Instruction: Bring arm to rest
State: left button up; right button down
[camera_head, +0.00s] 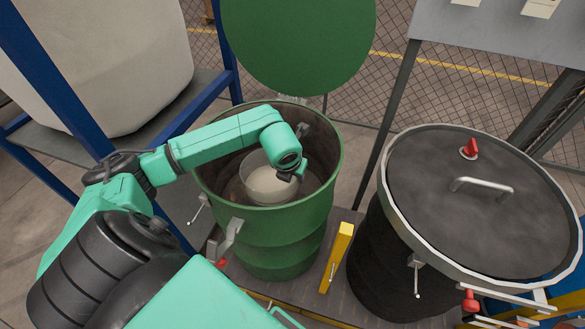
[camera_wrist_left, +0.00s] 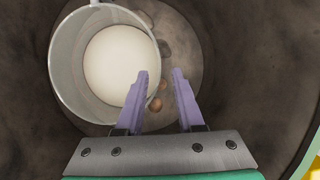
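My left arm reaches in from the left over an open green drum (camera_head: 285,222). Its gripper (camera_head: 290,178) points down into the drum, above a pale bucket (camera_head: 262,186) with off-white contents. In the left wrist view the two purple fingers of the left gripper (camera_wrist_left: 160,82) are apart with nothing between them. The bucket (camera_wrist_left: 65,60) stands inside the drum (camera_wrist_left: 250,60), to the left of the fingers. Whether a finger touches its rim I cannot tell. My right gripper is not in view.
A black drum with a closed lid (camera_head: 480,215), a handle and a red knob stands at right. A round green lid (camera_head: 298,40) stands raised behind the green drum. A yellow post (camera_head: 337,258) is between the drums. A blue-framed rack (camera_head: 50,70) holds a white container (camera_head: 110,60).

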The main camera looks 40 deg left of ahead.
pick_arm(q)
jog(key=v, duration=0.3)
jog(key=shift+s+r, duration=0.15)
jog(key=shift+r, duration=0.05)
jog(key=shift+r, duration=0.1)
